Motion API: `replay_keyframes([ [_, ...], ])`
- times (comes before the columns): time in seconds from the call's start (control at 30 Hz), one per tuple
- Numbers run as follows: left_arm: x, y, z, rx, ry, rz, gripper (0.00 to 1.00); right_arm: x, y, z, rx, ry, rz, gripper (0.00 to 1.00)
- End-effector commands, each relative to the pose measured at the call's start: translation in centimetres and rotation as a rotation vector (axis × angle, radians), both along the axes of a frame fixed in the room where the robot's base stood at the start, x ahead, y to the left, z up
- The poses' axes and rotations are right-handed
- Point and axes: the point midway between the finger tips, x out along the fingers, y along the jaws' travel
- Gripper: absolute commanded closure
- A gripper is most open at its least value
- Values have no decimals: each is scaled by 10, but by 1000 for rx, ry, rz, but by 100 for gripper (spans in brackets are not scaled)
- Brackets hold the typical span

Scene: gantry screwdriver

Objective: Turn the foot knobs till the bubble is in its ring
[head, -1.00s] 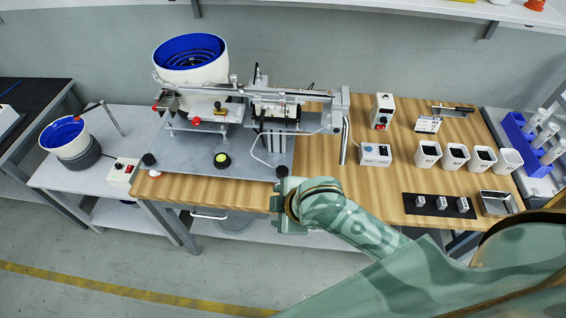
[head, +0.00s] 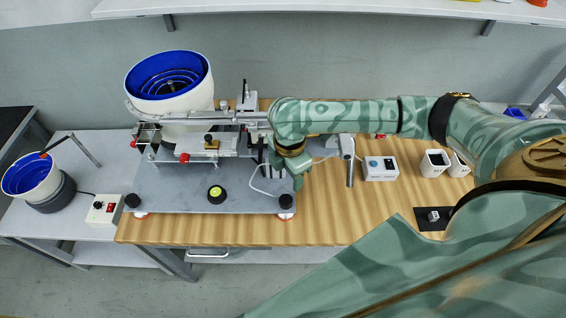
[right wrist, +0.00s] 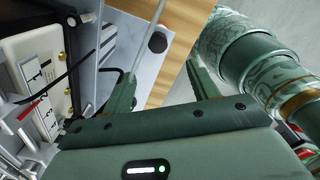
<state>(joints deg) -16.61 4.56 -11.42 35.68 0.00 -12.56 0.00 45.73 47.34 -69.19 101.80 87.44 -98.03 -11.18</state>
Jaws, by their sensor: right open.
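The grey machine plate (head: 180,200) stands on the wooden bench. A round level (head: 216,194) with a black rim and yellow-green face sits near its front edge; its bubble is too small to place. A black foot knob (head: 132,201) stands at the front left corner and another foot knob (head: 286,202) at the front right corner. My right gripper (head: 297,178) is above and behind the right knob, pointing down. In the right wrist view its open, empty fingers (right wrist: 162,72) have the black knob (right wrist: 158,42) ahead between them, apart from both. My left gripper is out of view.
A white feeder with a blue bowl (head: 168,76) and a metal rail stand on the plate, close to my right gripper. A control box (head: 380,168) and white cups (head: 435,162) are at right. The bench front (head: 340,225) is clear.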

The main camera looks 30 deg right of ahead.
Motion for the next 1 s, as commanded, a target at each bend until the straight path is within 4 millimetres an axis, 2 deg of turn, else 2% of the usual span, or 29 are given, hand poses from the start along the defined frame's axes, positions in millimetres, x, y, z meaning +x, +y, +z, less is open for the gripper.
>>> replay_keyframes([
  [0.03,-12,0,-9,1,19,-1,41,2,0,-18,-1,6,-2,41],
  [0.13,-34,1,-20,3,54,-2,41,5,0,-47,-1,9,-2,41],
  [0.23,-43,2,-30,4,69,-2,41,7,1,-74,1,10,-1,41],
  [0.43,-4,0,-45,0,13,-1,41,7,1,-114,0,9,-1,41],
  [0.5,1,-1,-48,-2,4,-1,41,7,1,-123,0,8,0,41],
  [0.77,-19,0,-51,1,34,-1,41,7,1,-134,0,5,1,41],
  [0.93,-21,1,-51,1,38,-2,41,7,1,-133,0,5,1,41],
  [0.97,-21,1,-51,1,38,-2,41,7,1,-133,0,5,1,44],
  [1.0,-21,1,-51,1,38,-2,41,7,1,-133,0,5,1,55],
])
